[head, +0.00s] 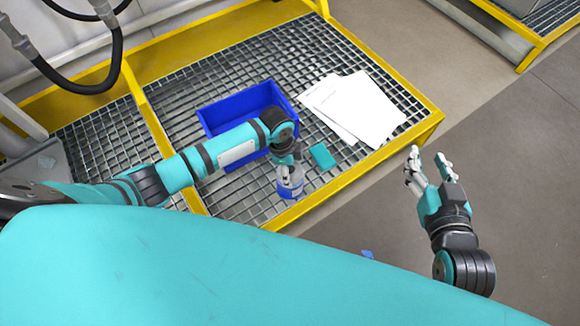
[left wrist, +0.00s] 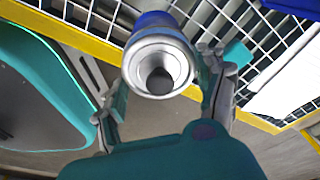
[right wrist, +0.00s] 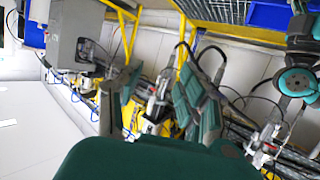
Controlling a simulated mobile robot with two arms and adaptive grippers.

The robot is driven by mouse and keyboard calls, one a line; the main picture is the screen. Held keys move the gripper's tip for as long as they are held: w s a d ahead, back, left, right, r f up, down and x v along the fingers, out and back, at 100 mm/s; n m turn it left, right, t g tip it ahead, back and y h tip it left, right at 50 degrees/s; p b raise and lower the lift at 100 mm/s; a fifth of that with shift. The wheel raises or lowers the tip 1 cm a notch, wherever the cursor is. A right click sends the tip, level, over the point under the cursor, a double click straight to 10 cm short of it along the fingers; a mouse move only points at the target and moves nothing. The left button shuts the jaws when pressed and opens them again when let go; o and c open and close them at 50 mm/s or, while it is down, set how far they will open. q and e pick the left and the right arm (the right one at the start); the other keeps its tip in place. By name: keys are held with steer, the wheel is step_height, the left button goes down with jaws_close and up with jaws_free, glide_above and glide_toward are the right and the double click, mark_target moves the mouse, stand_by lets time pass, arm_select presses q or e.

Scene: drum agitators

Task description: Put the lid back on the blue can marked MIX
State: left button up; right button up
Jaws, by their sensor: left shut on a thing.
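The blue can (head: 291,194) stands near the front edge of the yellow-framed grating, and its marking is not readable. A silvery round piece with a dark centre, which looks like the lid (left wrist: 132,75), is at the can's top. In the left wrist view the can's blue side (left wrist: 155,20) shows beyond it. My left gripper (head: 288,166) points down over the can, its fingers (left wrist: 163,92) on both sides of the silvery piece, shut on it. I cannot tell whether it is fully seated. My right gripper (head: 430,162) is open and empty, right of the grating.
A blue bin (head: 212,118) stands behind the can. White papers (head: 352,107) lie to the right on the grating. A small teal block (head: 323,156) lies close beside the can. The floor (head: 500,140) right of the platform is clear.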

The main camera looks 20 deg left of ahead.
stand_by(0.4)
steer(key=shift+s+f, duration=0.1)
steer(key=shift+f, duration=0.15)
steer(key=shift+s+d+f+g, duration=0.15)
steer(key=shift+s+f+g, duration=0.05)
steer(key=shift+f+g, duration=0.15)
steer(key=shift+s+d+f+g+p, duration=0.2)
steer(key=shift+s+f+g+p, duration=0.15)
steer(key=shift+f, duration=0.2)
steer(key=shift+s+d+f+g+h, duration=0.2)
steer(key=shift+s+f+g+h, duration=0.15)
steer(key=shift+f+g+h, duration=0.1)
stand_by(0.9)
steer(key=shift+s+d+f+g, duration=0.15)
steer(key=shift+s+f+g, duration=0.1)
steer(key=shift+s+f, duration=0.2)
steer(key=shift+s+d+f, duration=0.1)
steer(key=shift+f, duration=0.1)
steer(key=shift+s+d+f+g+p, duration=0.2)
steer(key=shift+s+f+g+p, duration=0.3)
steer(key=shift+s+g, duration=0.1)
stand_by(1.0)
